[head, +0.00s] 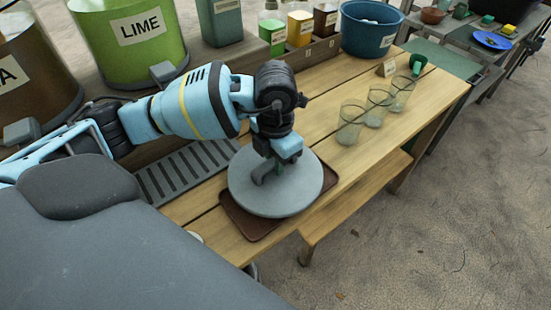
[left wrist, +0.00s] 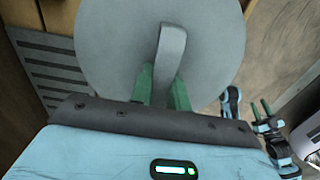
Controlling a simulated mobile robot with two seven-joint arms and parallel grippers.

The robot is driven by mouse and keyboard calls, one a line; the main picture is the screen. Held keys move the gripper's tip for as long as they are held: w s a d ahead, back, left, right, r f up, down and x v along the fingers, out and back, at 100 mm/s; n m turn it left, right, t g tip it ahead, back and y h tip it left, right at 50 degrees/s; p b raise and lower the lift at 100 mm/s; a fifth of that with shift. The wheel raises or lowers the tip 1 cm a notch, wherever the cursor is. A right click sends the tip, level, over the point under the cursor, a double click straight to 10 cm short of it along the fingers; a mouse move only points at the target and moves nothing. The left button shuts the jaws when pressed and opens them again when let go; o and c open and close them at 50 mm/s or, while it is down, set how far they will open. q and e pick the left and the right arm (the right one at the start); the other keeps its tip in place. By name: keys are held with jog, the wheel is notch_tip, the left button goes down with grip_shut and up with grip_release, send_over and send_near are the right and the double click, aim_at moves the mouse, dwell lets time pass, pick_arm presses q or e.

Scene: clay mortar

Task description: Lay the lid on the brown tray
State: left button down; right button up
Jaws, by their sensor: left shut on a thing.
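The lid (head: 247,190) is a round grey disc with an upright grey handle (left wrist: 172,55). My left gripper (head: 274,168) is shut on the handle; its green fingers (left wrist: 164,87) show on both sides of it in the left wrist view. The lid looks level and hides most of the brown tray (head: 249,226), whose edges show at the front and right. I cannot tell whether the lid touches the tray or hangs just above it. My right gripper (left wrist: 262,107) shows small in the left wrist view, its green fingers apart and empty.
A slatted grey rack (head: 185,172) lies left of the tray. Several clear glasses (head: 350,124) stand to the right on the wooden table (head: 318,118). A green LIME bucket (head: 128,45), jars and a blue tub (head: 366,30) line the back. A lower wooden bench (head: 352,195) runs in front.

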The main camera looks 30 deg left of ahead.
pick_arm(q)
jog(key=shift+f, duration=0.3)
pick_arm(e)
jog(key=shift+s+f, duration=0.1)
jog(key=shift+f, duration=0.1)
pick_arm(q)
jog(key=c, duration=0.8)
grip_release()
jog(key=shift+r, duration=0.1)
pick_arm(e)
jog(key=shift+r, duration=0.1)
pick_arm(q)
jog(key=shift+r+p, duration=1.55)
jog(key=shift+r, duration=0.85)
jog(key=shift+r+p, duration=0.95)
jog(key=shift+r, duration=0.6)
pick_arm(e)
jog(key=w+r, duration=0.3)
jog(key=r, duration=0.3)
jog(key=shift+w+t, duration=0.25)
jog(key=shift+t, duration=0.15)
jog(key=shift+w, duration=0.1)
pick_arm(q)
jog(key=shift+f, duration=0.1)
